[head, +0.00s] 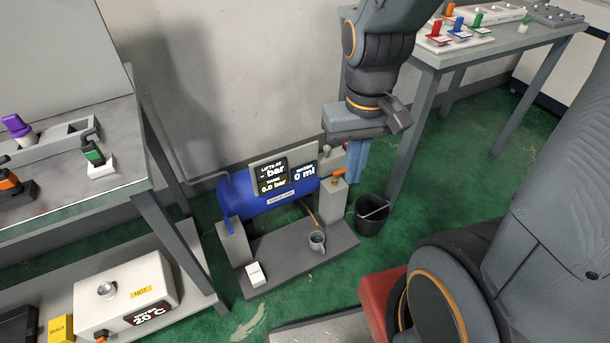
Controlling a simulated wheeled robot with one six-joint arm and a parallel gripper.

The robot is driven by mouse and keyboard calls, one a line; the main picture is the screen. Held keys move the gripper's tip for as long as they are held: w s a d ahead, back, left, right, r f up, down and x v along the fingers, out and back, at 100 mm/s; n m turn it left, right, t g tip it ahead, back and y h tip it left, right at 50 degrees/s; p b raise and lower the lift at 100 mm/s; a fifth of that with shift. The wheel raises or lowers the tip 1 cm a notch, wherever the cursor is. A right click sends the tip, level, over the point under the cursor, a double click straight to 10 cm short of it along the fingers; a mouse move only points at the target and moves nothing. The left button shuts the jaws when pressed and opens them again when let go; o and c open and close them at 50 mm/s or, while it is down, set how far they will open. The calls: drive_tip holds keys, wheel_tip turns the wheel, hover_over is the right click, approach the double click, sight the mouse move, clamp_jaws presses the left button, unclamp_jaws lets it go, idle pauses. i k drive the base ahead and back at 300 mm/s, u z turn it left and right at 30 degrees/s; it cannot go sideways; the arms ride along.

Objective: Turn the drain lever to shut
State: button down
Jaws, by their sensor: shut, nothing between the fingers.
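The blue tank (265,197) stands low by the wall on a grey base plate (290,262). An orange lever (339,172) sits on top of a light grey post (334,203) at the tank's right end; I take it for the drain lever. It looks roughly level, pointing right. My gripper (354,180) points down with blue fingers, shut and empty, just right of the lever. I cannot tell whether they touch. My gripper and wrist hide part of what lies behind them.
A grey cup (317,242) and a white block (255,274) are on the base plate. A black bucket (372,217) stands right of it. Tables (60,205) and (455,57) flank the spot.

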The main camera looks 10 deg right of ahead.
sight(336, 173)
drive_tip(key=z, duration=2.45)
drive_tip(key=i, duration=0.4)
drive_tip(key=u, duration=2.65)
drive_tip(key=i, duration=0.5)
drive_tip(key=z, duration=0.05)
